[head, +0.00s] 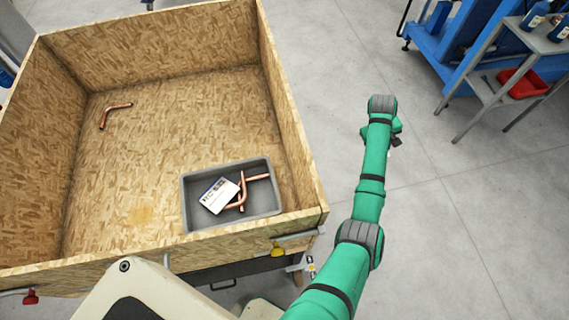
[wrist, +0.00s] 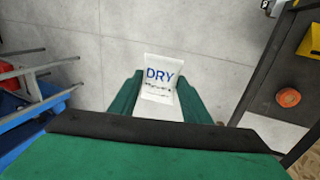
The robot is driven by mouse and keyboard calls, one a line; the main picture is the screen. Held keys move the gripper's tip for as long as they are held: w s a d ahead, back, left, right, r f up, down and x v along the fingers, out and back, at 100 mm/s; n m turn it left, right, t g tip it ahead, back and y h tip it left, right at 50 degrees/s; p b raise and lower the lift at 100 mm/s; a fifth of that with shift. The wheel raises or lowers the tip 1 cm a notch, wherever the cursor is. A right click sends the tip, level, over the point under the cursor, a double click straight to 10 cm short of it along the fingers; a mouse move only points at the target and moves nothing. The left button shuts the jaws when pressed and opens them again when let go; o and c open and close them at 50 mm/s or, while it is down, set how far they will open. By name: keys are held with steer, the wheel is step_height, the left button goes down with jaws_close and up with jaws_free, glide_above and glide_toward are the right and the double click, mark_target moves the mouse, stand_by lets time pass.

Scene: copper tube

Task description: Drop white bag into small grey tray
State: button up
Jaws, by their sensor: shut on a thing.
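My gripper (wrist: 158,92) is shut on a white bag (wrist: 160,74) with blue "DRY" lettering, held between its two green fingers in the wrist view. In the head view my gripper (head: 395,136) is mostly behind my wrist, out to the right of the wooden box and over open floor; the bag cannot be made out there. The small grey tray (head: 186,205) sits in the near right corner of the box. In it lie copper tubes (head: 258,178) and a white card or packet with print (head: 219,195).
The wooden box (head: 150,110) has high walls; its right wall (head: 290,120) stands between my gripper and the tray. A bent copper tube (head: 114,109) lies on the box floor at the left. A grey shelf cart with a red bin (head: 522,83) stands far right. Grey floor between is clear.

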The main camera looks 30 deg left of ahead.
steer(key=w+a+r+n, duration=0.1)
steer(key=a+r+n, duration=0.1)
steer(key=a+r, duration=1)
steer(key=w+a+r+n, duration=0.1)
steer(key=w+a+r, duration=0.1)
steer(key=a+r, duration=0.95)
steer(key=s+a+r+n+t+y, duration=0.15)
steer(key=s+a+r+n, duration=0.25)
steer(key=s+a+r, duration=1.1)
steer(key=s+a+n+y, duration=0.1)
steer(key=s+a+n, duration=0.1)
steer(key=s, duration=1)
steer(key=s+a+n, duration=0.2)
steer(key=s+a, duration=0.1)
steer(key=s, duration=0.8)
steer(key=s+d+f, duration=0.4)
steer(key=s+d, duration=0.4)
step_height(320, 180, down, 20)
steer(key=s+d, duration=0.1)
steer(key=d, duration=0.1)
steer(key=shift+s+r, duration=0.25)
